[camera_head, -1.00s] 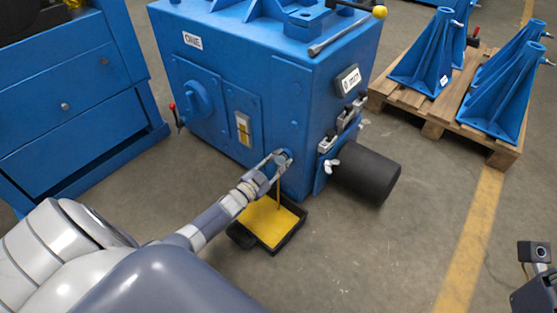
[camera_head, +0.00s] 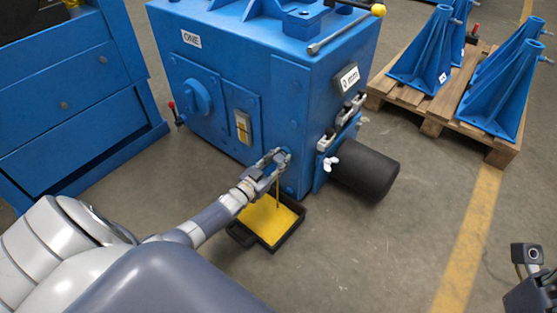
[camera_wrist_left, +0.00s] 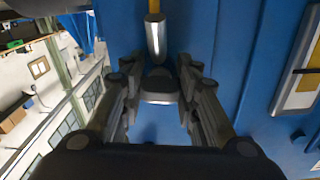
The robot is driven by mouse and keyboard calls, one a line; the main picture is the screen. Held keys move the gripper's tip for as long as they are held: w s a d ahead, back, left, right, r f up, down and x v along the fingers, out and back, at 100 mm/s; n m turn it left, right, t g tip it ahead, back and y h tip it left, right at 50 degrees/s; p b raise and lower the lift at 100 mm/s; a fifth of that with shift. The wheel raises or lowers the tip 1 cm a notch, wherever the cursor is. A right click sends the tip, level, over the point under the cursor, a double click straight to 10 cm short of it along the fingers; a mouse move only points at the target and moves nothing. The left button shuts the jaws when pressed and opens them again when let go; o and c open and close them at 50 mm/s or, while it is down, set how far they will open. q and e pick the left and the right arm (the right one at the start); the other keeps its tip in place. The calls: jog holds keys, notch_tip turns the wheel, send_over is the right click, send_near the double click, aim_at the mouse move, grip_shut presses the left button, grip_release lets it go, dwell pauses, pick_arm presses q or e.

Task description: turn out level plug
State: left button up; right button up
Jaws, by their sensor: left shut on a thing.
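The level plug (camera_wrist_left: 158,88) is a dark grey metal piece between my left gripper's fingers in the left wrist view. In the head view, my left gripper (camera_head: 278,158) is shut on it at the lower front of the blue housing (camera_head: 220,70), and its fingers mostly hide it. A short metal spout (camera_wrist_left: 156,38) shows beside the plug in the left wrist view. A thin yellow-brown stream (camera_head: 277,190) runs down below the gripper into a black tray (camera_head: 291,236) holding yellow liquid. Part of my right gripper (camera_head: 535,292) shows at the right edge; its fingers are not clear.
A black cylinder (camera_head: 366,174) sticks out from the housing, right of the gripper. A sight gauge (camera_head: 243,127) is on the front. A blue cabinet (camera_head: 70,100) stands left, and a pallet (camera_head: 435,115) with blue stands at back right.

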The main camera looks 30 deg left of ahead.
pick_arm(q)
jog(key=shift+w+r, duration=0.1)
jog(key=o, duration=1.1)
jog(key=shift+s, duration=0.55)
jog(key=s, duration=0.7)
jog(key=s+a, duration=0.1)
jog(key=s, duration=0.3)
